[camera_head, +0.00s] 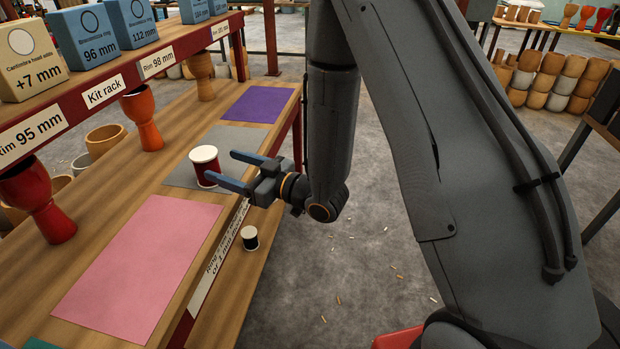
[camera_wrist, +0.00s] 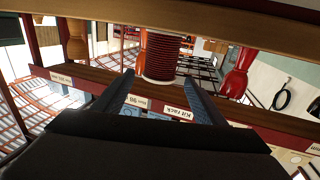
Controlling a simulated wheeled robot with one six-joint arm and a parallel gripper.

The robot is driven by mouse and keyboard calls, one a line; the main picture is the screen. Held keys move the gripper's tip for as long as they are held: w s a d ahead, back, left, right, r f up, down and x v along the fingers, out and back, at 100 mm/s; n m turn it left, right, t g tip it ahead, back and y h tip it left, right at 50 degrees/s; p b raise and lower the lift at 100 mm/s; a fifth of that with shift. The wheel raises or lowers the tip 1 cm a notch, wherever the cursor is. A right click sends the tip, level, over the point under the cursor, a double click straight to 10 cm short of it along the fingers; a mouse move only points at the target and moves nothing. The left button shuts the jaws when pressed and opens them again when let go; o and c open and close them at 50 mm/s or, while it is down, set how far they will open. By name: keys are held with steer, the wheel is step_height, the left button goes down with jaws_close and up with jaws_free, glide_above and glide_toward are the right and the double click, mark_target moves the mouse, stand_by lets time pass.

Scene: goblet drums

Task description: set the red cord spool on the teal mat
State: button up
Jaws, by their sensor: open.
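The red cord spool (camera_head: 207,172), with white end flanges, stands upright on the grey mat (camera_head: 235,138). My gripper (camera_head: 223,168) is open and level, with its two blue-grey fingers pointing at the spool from the right. In the wrist view, which is upside down, the spool (camera_wrist: 162,55) lies just ahead of and between the open fingertips (camera_wrist: 159,78). I cannot tell whether a finger touches it. Only a corner of the teal mat (camera_head: 40,343) shows at the bottom left of the head view.
A pink mat (camera_head: 140,268) lies between the grey and teal mats; a purple mat (camera_head: 260,104) lies farther back. A small black spool (camera_head: 250,238) stands on the lower ledge. The kit rack (camera_head: 110,88) with labelled blocks and hanging goblet drums (camera_head: 142,118) overhangs the left side.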

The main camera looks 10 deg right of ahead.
steer(key=w+d+f+m+g+h, duration=0.15)
steer(key=d+m+h, duration=0.45)
steer(key=d+h, duration=1.05)
steer(key=s+d+r+m+g+y, duration=0.1)
steer(key=s+d+m+g, duration=0.4)
steer(key=s+d, duration=0.9)
steer(key=s+r+g, duration=0.1)
steer(key=s+g, duration=0.1)
steer(key=s, duration=0.2)
steer(key=shift+s+d, duration=0.15)
steer(key=shift+d, duration=0.1)
steer(key=s, duration=0.2)
steer(key=s+r+m+g+y, duration=0.1)
steer(key=s, duration=0.1)
steer(key=s+g, duration=0.1)
steer(key=s, duration=0.2)
steer(key=shift+a+r+g, duration=0.25)
steer(key=shift+r, duration=0.1)
steer(key=shift+c, duration=0.4)
